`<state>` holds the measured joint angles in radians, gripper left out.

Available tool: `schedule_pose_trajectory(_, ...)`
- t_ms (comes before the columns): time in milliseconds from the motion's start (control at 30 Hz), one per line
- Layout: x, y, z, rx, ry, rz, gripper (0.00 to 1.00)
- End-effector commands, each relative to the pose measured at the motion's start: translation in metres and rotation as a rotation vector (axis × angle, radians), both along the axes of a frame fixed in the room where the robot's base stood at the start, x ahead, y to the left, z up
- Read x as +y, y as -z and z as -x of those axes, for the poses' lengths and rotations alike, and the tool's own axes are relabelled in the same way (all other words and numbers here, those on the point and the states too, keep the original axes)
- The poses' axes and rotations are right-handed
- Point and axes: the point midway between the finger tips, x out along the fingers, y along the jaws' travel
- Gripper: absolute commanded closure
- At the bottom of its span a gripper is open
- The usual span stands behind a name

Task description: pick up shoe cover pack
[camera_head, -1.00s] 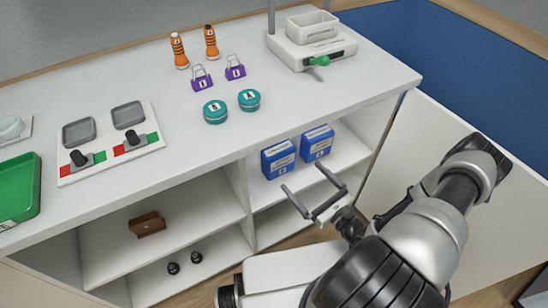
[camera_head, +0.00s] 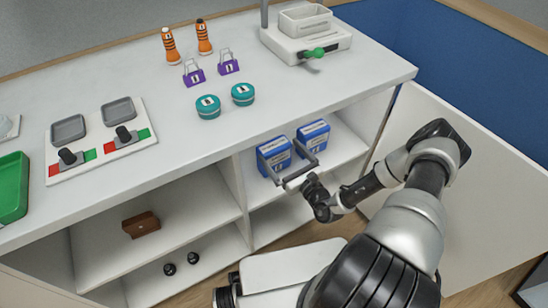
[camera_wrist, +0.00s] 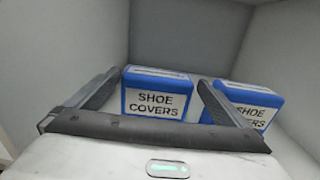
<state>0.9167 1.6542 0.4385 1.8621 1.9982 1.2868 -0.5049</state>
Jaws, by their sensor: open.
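Two blue shoe cover packs with white labels stand side by side on the upper shelf of the cabinet's right bay. The left pack (camera_head: 274,156) also shows in the wrist view (camera_wrist: 157,96), its "SHOE COVERS" label facing me. The right pack (camera_head: 314,135) shows in the wrist view (camera_wrist: 246,105), partly hidden behind a finger. My gripper (camera_head: 287,159) is open in front of the packs; in the wrist view its fingers (camera_wrist: 155,88) stand either side of the left pack's face. I cannot tell whether the fingers touch it.
The white countertop (camera_head: 330,88) overhangs the shelf. The open cabinet door (camera_head: 455,190) is at the right. The bay's divider (camera_head: 240,195) stands left of the packs. A brown box (camera_head: 141,225) lies on the left shelf.

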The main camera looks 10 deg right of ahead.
Motion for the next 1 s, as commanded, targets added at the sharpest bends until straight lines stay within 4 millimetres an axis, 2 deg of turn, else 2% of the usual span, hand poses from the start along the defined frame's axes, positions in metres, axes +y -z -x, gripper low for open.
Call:
schedule_pose_trajectory(300, 0.017, 0.001, -0.04, -0.002, -0.002, 0.0, 0.0)
schedule_pose_trajectory(567, 0.018, 0.0, -0.044, -0.001, -0.001, 0.001, 0.0)
schedule_pose_trajectory(867, 0.018, 0.0, -0.044, -0.001, -0.001, 0.001, 0.51)
schedule_pose_trajectory(1000, 0.018, -0.001, -0.044, -0.003, -0.001, 0.0, 0.53)
